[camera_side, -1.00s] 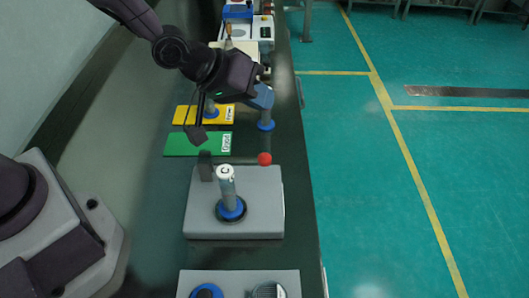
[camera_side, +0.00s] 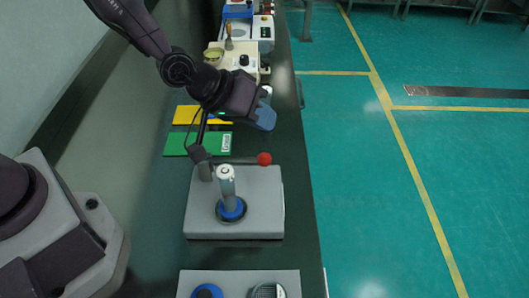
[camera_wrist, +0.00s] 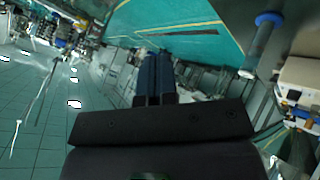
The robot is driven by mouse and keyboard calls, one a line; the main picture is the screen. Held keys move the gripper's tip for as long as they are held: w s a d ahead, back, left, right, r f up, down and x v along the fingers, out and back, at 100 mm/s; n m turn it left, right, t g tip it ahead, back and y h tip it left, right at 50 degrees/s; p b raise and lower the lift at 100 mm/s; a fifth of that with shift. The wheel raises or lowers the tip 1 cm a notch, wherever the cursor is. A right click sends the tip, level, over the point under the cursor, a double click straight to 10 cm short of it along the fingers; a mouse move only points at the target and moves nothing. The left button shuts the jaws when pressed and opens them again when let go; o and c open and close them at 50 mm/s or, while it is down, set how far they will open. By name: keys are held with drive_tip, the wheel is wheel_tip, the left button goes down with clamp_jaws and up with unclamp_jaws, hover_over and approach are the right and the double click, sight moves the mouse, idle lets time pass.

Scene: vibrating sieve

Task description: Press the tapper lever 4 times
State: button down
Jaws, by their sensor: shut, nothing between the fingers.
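The tapper lever is a thin dark arm with a red ball (camera_side: 264,159) at its right end. It runs nearly level in the picture from a dark post at the back left of a grey base (camera_side: 262,205). My gripper (camera_side: 264,118) has blue fingers and is shut and empty. In the side view its tips sit above the red ball with a visible gap. The closed fingers also show in the wrist view (camera_wrist: 155,78), where I cannot make out the lever.
A grey-white cylinder (camera_side: 227,183) on a blue ring stands upright on the base. A green plate (camera_side: 185,143) and a yellow plate (camera_side: 190,114) lie behind. Another device (camera_side: 235,285) is at the front. The bench edge is close on the right.

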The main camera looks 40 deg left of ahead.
drive_tip(key=shift+f, duration=2.5)
drive_tip(key=shift+f, duration=0.1)
drive_tip(key=shift+f, duration=0.3)
drive_tip(key=shift+f, duration=1.25)
idle(1.2)
idle(0.4)
drive_tip(key=shift+r, duration=1.7)
drive_tip(key=shift+r, duration=2.5)
